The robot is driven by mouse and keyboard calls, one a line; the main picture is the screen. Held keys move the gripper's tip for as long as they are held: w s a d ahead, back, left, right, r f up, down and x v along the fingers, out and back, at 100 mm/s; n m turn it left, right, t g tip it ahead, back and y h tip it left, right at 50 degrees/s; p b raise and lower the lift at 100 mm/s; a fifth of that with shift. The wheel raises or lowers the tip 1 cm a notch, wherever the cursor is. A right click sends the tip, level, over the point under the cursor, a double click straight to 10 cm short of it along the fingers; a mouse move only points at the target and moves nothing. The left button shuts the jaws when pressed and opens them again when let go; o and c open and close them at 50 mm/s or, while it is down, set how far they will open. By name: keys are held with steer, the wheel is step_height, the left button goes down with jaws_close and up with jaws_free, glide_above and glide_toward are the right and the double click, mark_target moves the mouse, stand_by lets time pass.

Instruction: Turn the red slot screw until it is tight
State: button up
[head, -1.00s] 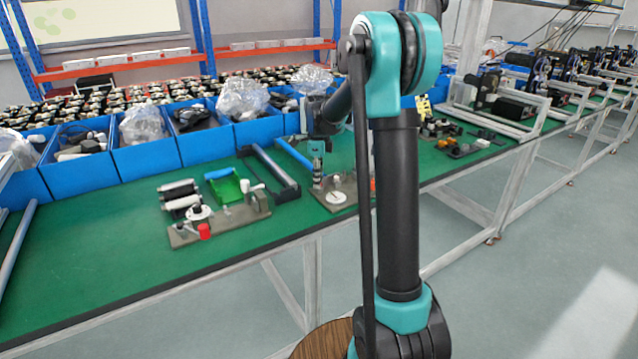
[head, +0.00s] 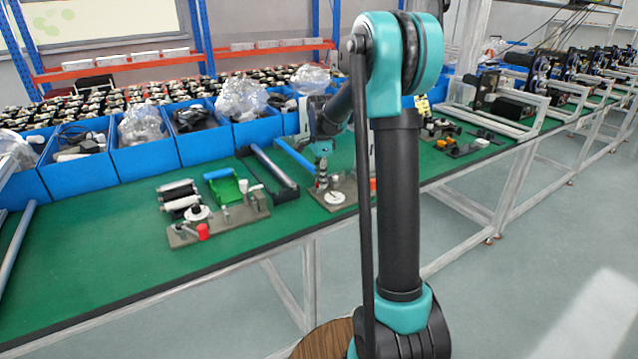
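My gripper (head: 321,180) points down over the right-hand fixture plate (head: 343,203) on the green bench. It is small in the head view, and I cannot tell whether its fingers are open or shut or touch anything. A white round dial (head: 335,198) sits on this plate beside the gripper. A bit of red (head: 373,184) shows at the plate's right, partly behind my arm. A red cylinder-like knob (head: 203,231) stands on the left-hand fixture plate (head: 240,219). I cannot make out a screw slot on either red part.
Blue bins (head: 145,160) line the back of the bench. The bench front left (head: 100,280) is clear.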

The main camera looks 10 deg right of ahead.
steer(key=a+n, duration=0.1)
steer(key=n, duration=0.2)
steer(key=shift+a, duration=0.1)
steer(key=n, duration=0.4)
steer(key=shift+n, duration=0.3)
steer(key=n, duration=0.7)
steer(key=shift+d, duration=0.2)
steer(key=shift+c, duration=0.3)
jaws_close()
